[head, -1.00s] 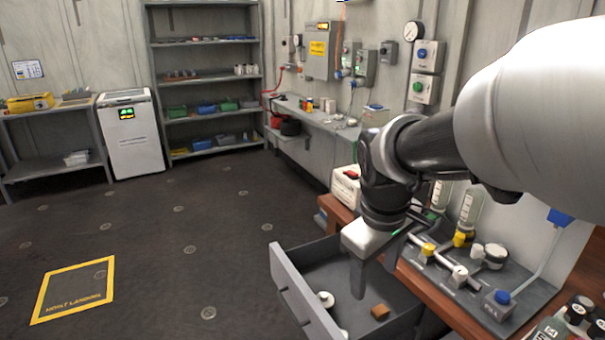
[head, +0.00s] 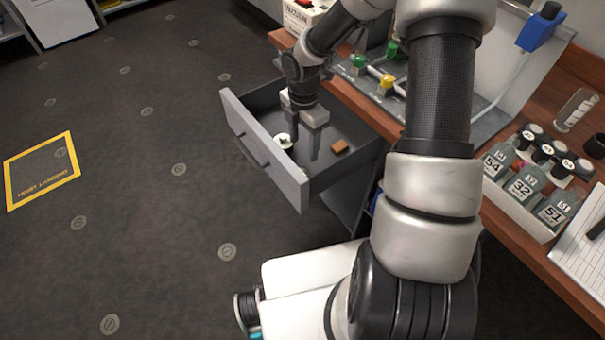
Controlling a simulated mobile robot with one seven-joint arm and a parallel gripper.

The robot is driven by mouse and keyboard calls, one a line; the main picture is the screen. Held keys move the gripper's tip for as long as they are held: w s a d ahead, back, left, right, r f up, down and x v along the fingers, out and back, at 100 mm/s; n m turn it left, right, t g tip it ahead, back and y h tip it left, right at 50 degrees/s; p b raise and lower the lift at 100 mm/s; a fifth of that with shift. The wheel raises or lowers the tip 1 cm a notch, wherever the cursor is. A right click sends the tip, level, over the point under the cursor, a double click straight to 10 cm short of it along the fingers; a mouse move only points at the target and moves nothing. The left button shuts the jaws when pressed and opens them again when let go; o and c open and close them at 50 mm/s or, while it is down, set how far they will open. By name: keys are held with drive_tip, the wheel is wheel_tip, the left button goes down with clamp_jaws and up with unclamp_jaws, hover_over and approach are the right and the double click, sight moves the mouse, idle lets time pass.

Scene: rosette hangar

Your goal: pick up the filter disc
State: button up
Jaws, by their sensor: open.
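An open grey drawer (head: 264,161) sticks out from under the wooden bench. In it, near its front panel, lies a small round white piece with a dark centre (head: 283,141). It looks like the filter disc, but it is too small to be sure. My gripper (head: 302,150) points down into the drawer, just right of the white piece, with its fingers apart and nothing seen between them. I cannot tell whether a finger touches the piece. The drawer's near front corner is hidden behind its front panel.
A small brown block (head: 340,147) lies in the drawer right of my gripper. The drawer walls stand close around the fingers. The bench (head: 480,207) above carries a valve panel (head: 372,88) and a rack of numbered bottles (head: 520,190).

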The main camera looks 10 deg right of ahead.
drive_tip(key=b, duration=0.1)
hover_over(303, 168)
drive_tip(key=s, duration=0.1)
wheel_tip(303, 168, down, 5)
drive_tip(key=shift+a+f, duration=0.1)
drive_tip(key=shift+f, duration=0.1)
drive_tip(key=f, duration=0.1)
drive_tip(key=f+b, duration=0.1)
drive_tip(key=f, duration=0.2)
drive_tip(key=shift+s+a+f+b, duration=0.15)
drive_tip(key=shift+s+f+b, duration=0.1)
drive_tip(key=shift+s+b, duration=0.05)
drive_tip(key=shift+f, duration=0.45)
drive_tip(key=shift+c, duration=0.3)
drive_tip(key=c, duration=1.1)
